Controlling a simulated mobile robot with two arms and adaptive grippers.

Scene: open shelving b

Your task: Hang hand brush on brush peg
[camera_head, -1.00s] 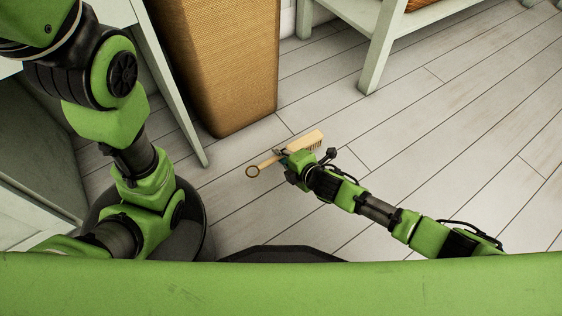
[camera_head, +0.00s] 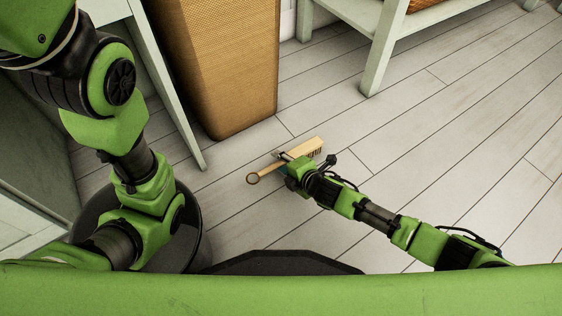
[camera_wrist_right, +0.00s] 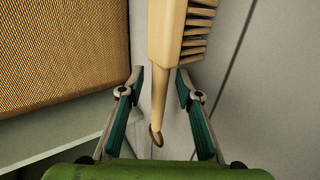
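The hand brush (camera_head: 306,148) has a pale wooden head with bristles and a thin handle ending in a ring. It is low over or on the floor; I cannot tell which. In the right wrist view, the brush (camera_wrist_right: 165,60) runs lengthwise between the fingers of my right gripper (camera_wrist_right: 160,76), head beyond the tips and ring towards the palm. The fingers are open, with a gap on both sides of the handle. In the head view, my right gripper (camera_head: 285,158) is at the handle, partly hiding it. My left gripper is out of view. No brush peg shows.
A tall woven basket (camera_head: 222,60) stands behind the brush, beside a pale shelf leg (camera_head: 170,90). Another pale shelving frame (camera_head: 380,50) stands at the back. The plank floor (camera_head: 460,130) to the right is clear.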

